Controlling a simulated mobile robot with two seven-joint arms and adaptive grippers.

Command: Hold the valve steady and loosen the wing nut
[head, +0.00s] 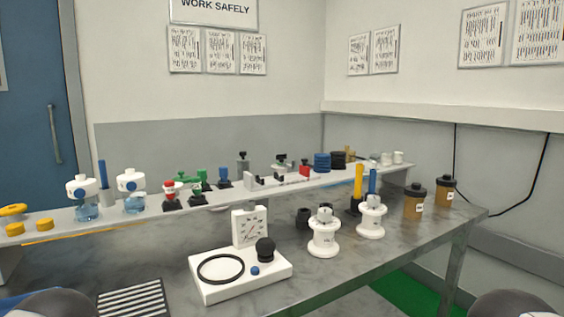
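No wing nut can be made out at this size. Small red-topped (169,191) and green (190,178) fittings on dark bases stand on the raised shelf, left of its middle; they may be valves, but I cannot tell for sure. Two white flanged bodies with small grey tops, a nearer one (323,240) and a farther one (371,220), stand upright on the bench; I cannot tell whether either is the valve. Neither gripper's fingers are visible.
The grey bench (365,262) carries a white gauge unit (238,287) with a black ring and black knob. Two brown bottles (414,204) (445,192) stand at the right. The raised shelf (130,220) holds bottles and many small fittings. A striped mat (133,299) lies at the front left.

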